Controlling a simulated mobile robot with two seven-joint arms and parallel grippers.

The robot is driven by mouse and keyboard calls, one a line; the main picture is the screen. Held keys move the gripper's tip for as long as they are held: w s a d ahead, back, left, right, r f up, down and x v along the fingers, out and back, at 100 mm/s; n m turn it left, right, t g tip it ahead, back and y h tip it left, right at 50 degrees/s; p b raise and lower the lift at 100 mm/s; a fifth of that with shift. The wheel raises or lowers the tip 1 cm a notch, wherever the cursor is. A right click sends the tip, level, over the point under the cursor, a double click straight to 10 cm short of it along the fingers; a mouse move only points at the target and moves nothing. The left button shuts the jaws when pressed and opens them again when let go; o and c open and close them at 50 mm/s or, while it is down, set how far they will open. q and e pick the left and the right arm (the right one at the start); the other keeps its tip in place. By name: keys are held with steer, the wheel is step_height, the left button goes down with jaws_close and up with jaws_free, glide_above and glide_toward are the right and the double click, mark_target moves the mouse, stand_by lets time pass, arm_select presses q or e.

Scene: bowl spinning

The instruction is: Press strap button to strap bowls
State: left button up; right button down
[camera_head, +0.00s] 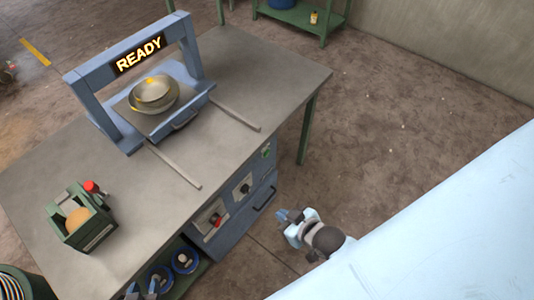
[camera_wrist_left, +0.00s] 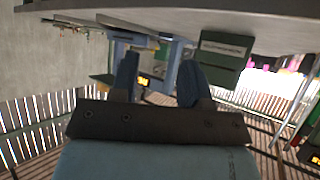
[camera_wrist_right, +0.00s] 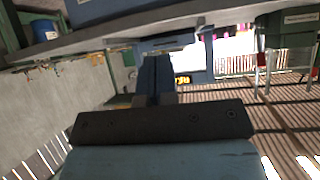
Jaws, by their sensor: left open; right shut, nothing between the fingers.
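Two stacked metal bowls (camera_head: 153,94) sit on the plate of the blue strapping machine (camera_head: 95,107), under its arch. The sign on the arch reads READY (camera_head: 139,55). The front panel below the tabletop carries a green button (camera_head: 266,152), a dark knob (camera_head: 244,188) and a red knob (camera_head: 216,220); their labels are too small to read. My right gripper (camera_head: 287,215) is in front of the panel, apart from it, and its fingers are shut and empty in the right wrist view (camera_wrist_right: 155,70).
A green box (camera_head: 82,222) with a red button (camera_head: 91,187) and an orange-tan round thing stands on the grey table (camera_head: 40,165). Two metal rails (camera_head: 235,114) reach toward the table's front edge. Blue rolls (camera_head: 185,260) lie on the lower shelf.

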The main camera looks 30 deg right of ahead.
mark_target(267, 154)
arm_select(q)
steer(key=w+d+f+t+h+b, duration=0.1)
steer(key=f+b, duration=0.5)
steer(key=b, duration=1)
steer(key=w+d+f+t+h+b, duration=0.2)
steer(key=f+b, duration=0.4)
steer(key=b, duration=1.1)
steer(key=shift+w+d+t, duration=0.5)
steer(key=shift+w+d, duration=0.2)
steer(key=shift+d, duration=0.35)
arm_select(e)
steer(key=w+d+f+n+t+h, duration=0.1)
steer(key=w+d+f+t+h, duration=0.2)
steer(key=w+d+f, duration=0.6)
steer(key=w+d+f+n+t+h, duration=0.1)
steer(key=w+d+f+t+h, duration=0.2)
steer(key=w+d+f+h, duration=0.4)
steer(key=w+d+f, duration=0.3)
steer(key=w+f, duration=0.2)
steer(key=f, duration=0.3)
steer(key=shift+w+f+t, duration=0.3)
steer(key=shift+w+f, duration=0.05)
steer(key=shift+w, duration=0.05)
arm_select(q)
steer(key=shift+d+r, duration=0.1)
steer(key=shift+r, duration=0.3)
arm_select(e)
steer(key=w+a, duration=0.3)
steer(key=w, duration=0.5)
steer(key=shift+a, duration=0.25)
